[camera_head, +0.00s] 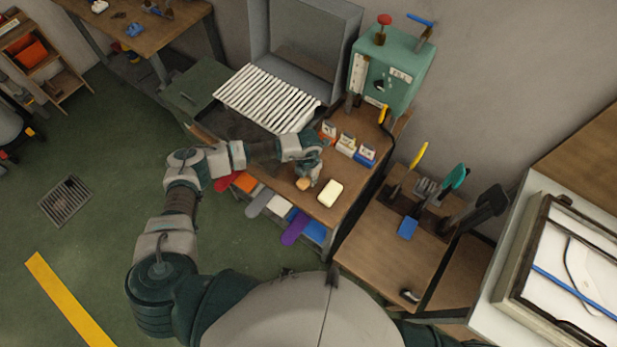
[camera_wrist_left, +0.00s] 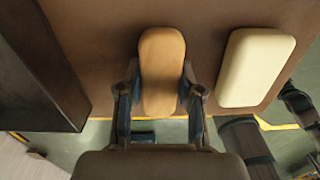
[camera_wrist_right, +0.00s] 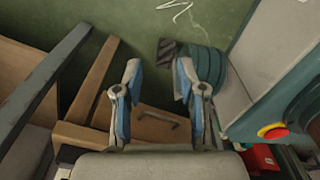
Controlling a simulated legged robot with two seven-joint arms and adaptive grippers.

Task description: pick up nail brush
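The nail brush, a rounded wooden-tan block (camera_head: 303,184), lies on the brown bench top. My left gripper (camera_head: 311,172) reaches down over it from behind. In the left wrist view the brush (camera_wrist_left: 162,70) lies lengthwise between the two fingers of the left gripper (camera_wrist_left: 160,90). The fingers stand spread on either side of it, close to its edges. I cannot tell whether either pad touches it; the bristles are hidden. In the right wrist view my right gripper (camera_wrist_right: 160,90) is open and empty, away from the bench.
A cream block (camera_head: 330,193) lies just right of the brush; it also shows in the left wrist view (camera_wrist_left: 256,68). Small labelled boxes (camera_head: 346,143) stand behind, near a green machine (camera_head: 391,66). Coloured socks (camera_head: 296,229) hang at the bench front. A tool stand (camera_head: 390,240) is at right.

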